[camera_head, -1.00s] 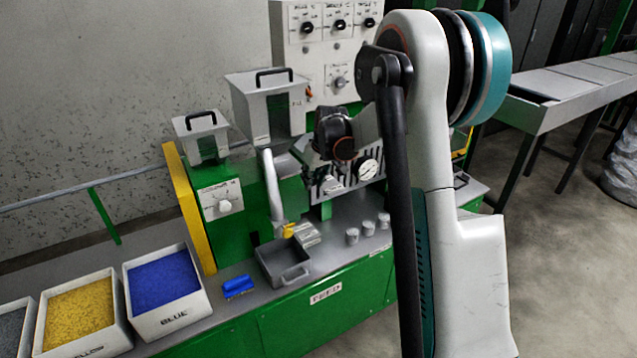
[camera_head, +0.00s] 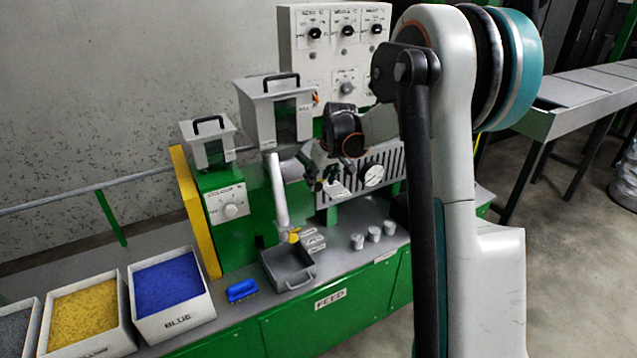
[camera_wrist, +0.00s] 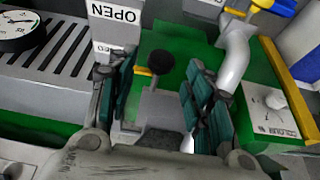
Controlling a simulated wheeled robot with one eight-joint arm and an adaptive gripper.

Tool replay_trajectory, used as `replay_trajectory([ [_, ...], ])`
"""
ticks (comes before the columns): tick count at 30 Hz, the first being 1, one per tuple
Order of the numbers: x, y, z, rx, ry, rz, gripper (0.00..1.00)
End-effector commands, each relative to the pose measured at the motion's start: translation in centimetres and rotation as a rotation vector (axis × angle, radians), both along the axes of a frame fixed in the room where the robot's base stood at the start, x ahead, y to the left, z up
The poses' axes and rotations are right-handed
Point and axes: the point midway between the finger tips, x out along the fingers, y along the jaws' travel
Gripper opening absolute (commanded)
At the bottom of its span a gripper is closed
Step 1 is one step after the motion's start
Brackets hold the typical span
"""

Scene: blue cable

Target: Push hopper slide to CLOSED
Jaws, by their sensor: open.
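The hopper slide shows in the wrist view as a grey metal plate (camera_wrist: 163,108) with a round black knob (camera_wrist: 161,62). My gripper (camera_wrist: 160,72) is open, with one finger on each side of the knob. I cannot tell whether either finger touches it. An OPEN label (camera_wrist: 117,14) is near the knob, up and to the left, with a second label (camera_wrist: 104,48) below it, partly hidden by the left finger. In the head view my gripper (camera_head: 318,180) is beside the feed pipe, below the large hopper (camera_head: 277,110); the slide is hard to make out there.
The pale feed pipe (camera_head: 279,195) runs close beside my gripper. A grey tray (camera_head: 287,268), a blue brush-like item (camera_head: 241,290) and several white cups (camera_head: 373,233) are on the bench below. Bins of blue (camera_head: 172,325) and yellow pellets stand at left.

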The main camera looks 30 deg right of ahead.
Motion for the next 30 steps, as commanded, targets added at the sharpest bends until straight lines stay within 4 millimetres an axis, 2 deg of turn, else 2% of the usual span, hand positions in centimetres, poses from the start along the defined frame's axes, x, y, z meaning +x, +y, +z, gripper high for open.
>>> replay_trajectory([
  [6,-1.8,-0.1,4.3,0.000,0.000,0.000,0.47],
  [12,-3.0,-0.1,7.2,0.000,-0.001,0.001,0.47],
  [18,-3.5,-0.1,8.4,0.000,-0.001,0.000,0.47],
  [30,-3.5,-0.1,8.5,0.000,-0.001,0.000,0.47],
])
